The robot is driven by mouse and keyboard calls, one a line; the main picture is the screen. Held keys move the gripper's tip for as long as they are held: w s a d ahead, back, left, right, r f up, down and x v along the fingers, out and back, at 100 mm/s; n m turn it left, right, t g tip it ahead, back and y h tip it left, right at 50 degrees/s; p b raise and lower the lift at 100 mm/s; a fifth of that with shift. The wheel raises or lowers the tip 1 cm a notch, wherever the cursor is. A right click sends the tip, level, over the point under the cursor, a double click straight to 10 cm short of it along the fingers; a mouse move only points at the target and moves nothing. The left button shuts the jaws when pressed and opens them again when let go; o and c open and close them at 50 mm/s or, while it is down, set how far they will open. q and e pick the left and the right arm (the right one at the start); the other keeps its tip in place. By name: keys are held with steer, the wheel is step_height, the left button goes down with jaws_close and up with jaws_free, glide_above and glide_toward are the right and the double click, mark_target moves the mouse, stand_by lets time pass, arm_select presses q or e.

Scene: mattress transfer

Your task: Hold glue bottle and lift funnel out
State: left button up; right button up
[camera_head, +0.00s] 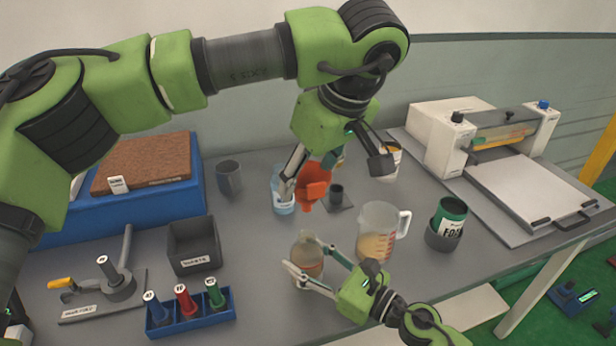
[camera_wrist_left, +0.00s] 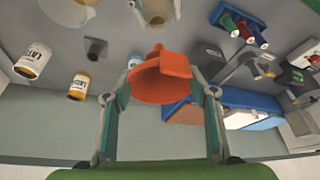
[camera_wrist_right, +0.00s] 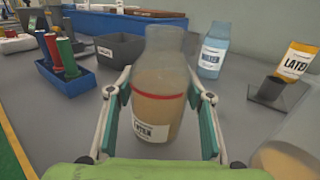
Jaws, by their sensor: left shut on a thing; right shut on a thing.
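An orange funnel (camera_head: 313,184) is held in the air by my left gripper (camera_wrist_left: 160,95), whose two fingers sit on either side of it. The funnel (camera_wrist_left: 160,76) also shows in the left wrist view. The glue bottle (camera_wrist_right: 160,92) is translucent, holds tan liquid, has a red line round it and a label that seems to read "LATEX". My right gripper (camera_head: 300,253) is shut around the bottle, which stands upright at the front of the table. No funnel shows in the bottle's neck. The funnel is apart from the bottle, farther back in the head view.
A water bottle (camera_head: 284,192), a measuring jug (camera_head: 378,228) and a green can in a grey cup (camera_head: 443,237) stand nearby. A dark stand (camera_head: 337,197) is beside the funnel. A grey bin (camera_head: 193,247) and a blue rack (camera_head: 190,316) are left of the bottle.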

stand_by(0.3)
steer(key=o, duration=1.5)
steer(key=shift+o, duration=0.2)
steer(key=shift+s+d, duration=0.1)
